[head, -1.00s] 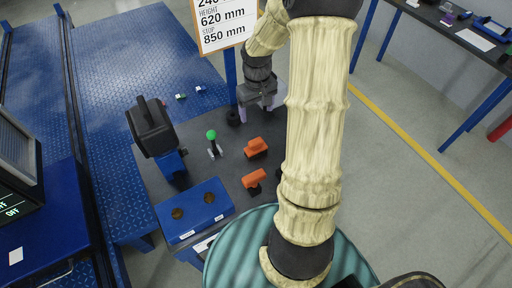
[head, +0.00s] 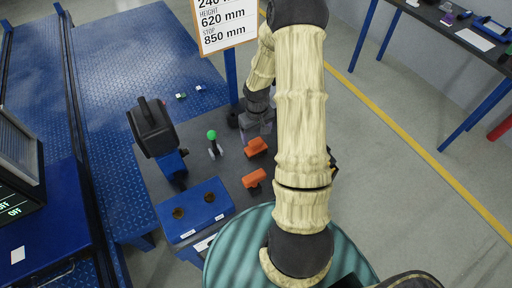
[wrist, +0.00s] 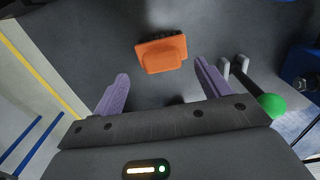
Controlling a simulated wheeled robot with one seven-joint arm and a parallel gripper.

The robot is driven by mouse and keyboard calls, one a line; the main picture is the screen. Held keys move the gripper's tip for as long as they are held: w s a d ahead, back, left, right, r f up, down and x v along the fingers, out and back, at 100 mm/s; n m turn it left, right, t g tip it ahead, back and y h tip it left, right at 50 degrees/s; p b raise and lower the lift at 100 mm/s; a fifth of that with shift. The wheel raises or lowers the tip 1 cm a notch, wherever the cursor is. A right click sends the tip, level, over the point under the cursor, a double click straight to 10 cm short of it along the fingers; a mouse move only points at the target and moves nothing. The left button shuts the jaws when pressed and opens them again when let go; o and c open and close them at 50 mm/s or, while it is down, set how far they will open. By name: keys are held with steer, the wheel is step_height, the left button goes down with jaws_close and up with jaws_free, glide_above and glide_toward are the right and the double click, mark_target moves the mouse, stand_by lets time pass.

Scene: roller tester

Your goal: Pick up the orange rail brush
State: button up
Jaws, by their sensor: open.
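Two orange brush-like blocks lie on the dark table: a farther one (head: 257,146) and a nearer one (head: 254,179). Which of them is the rail brush I cannot tell from shape alone. My gripper (head: 257,132) is over the table just beyond the farther block, partly hidden by my arm. In the wrist view one orange block (wrist: 161,54) lies ahead of my open, empty gripper (wrist: 162,72), roughly centred between the purple fingers and apart from them.
A green-knobbed lever (head: 213,142) stands left of the blocks; its knob (wrist: 272,105) is close to the right finger in the wrist view. A blue box (head: 196,209) with two round dark spots and a black device (head: 152,127) stand farther left. A sign (head: 226,22) rises behind.

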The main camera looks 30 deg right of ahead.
mark_target(256, 141)
steer(key=shift+f, duration=0.3)
steer(key=shift+a+f+p, duration=0.1)
steer(key=shift+f+p, duration=0.55)
steer(key=shift+f, duration=1.95)
steer(key=c, duration=1.1)
